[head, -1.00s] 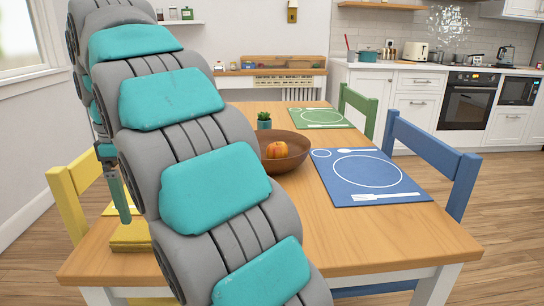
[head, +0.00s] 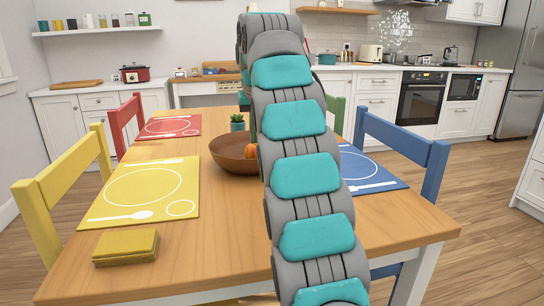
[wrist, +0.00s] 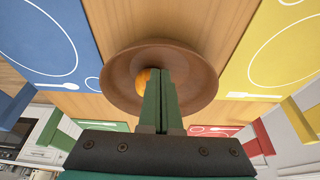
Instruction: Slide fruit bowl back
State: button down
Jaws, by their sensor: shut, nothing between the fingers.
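The brown fruit bowl (head: 229,158) stands on the wooden table (head: 230,230), its right part hidden behind my arm in the head view. An orange fruit (head: 251,151) in it shows only in part. In the wrist view the bowl (wrist: 197,78) lies in the middle, with the fruit (wrist: 143,78) beside my fingers. My gripper (wrist: 160,74) is shut and empty, its green fingers overlapping the bowl in that view. I cannot tell whether they touch it. In the head view my arm hides the fingers.
A small potted plant (head: 237,122) stands just behind the bowl. Yellow (head: 145,190), red (head: 169,127) and blue (head: 366,169) placemats lie around it. Chairs stand along both sides. Bare wood lies in front of the bowl.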

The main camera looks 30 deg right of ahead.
aim_at(253, 161)
jog(key=x, duration=0.9)
jog(key=shift+w+a+f, duration=0.1)
jog(key=shift+w+f, duration=0.05)
jog(key=shift+f, duration=0.2)
jog(key=shift+b, duration=0.35)
jog(key=s+a+b, duration=0.1)
jog(key=s+a, duration=0.2)
jog(key=s, duration=0.6)
jog(key=s+a+b, duration=0.2)
jog(key=s, duration=0.7)
jog(key=s+a+b, duration=0.2)
jog(key=s+a, duration=0.1)
jog(key=s, duration=0.6)
jog(key=shift+a, duration=0.35)
jog(key=shift+r, duration=0.1)
